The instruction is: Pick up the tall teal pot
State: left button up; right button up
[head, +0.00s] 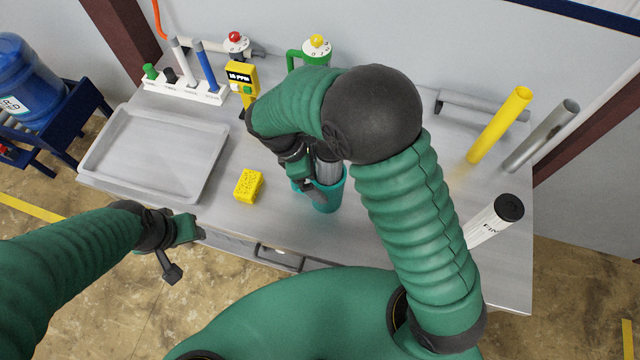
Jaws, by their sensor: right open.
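The tall teal pot (327,198) stands on the grey metal table in front of me, partly hidden by my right arm. My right gripper (312,188) is at the pot's rim, pointing down, with its jaws open. A dark grey ribbed cylinder shows at the pot's mouth; I cannot tell whether it is inside the pot or part of my gripper. I cannot tell whether the fingers touch the pot. My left gripper (186,252) is off the table's front edge at the left, with its fingers apart and nothing between them.
A grey tray (150,155) and a yellow sponge (249,186) lie left of the pot. A white rack (190,88), a yellow meter (242,78) and valves stand behind. A yellow tube (499,125), a grey pipe (541,136) and a white filter canister (490,222) are at the right.

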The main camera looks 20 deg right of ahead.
jog(key=shift+s+d+f, duration=0.1)
jog(key=shift+d+f, duration=0.2)
jog(key=shift+f, duration=0.15)
jog(key=shift+w+a, duration=0.2)
jog(key=shift+w, duration=0.05)
jog(key=c, duration=0.4)
jog(key=shift+s+a, duration=0.1)
jog(key=shift+a, duration=0.1)
jog(key=c, duration=0.5)
jog(key=shift+d, duration=0.25)
jog(key=c, duration=1.2)
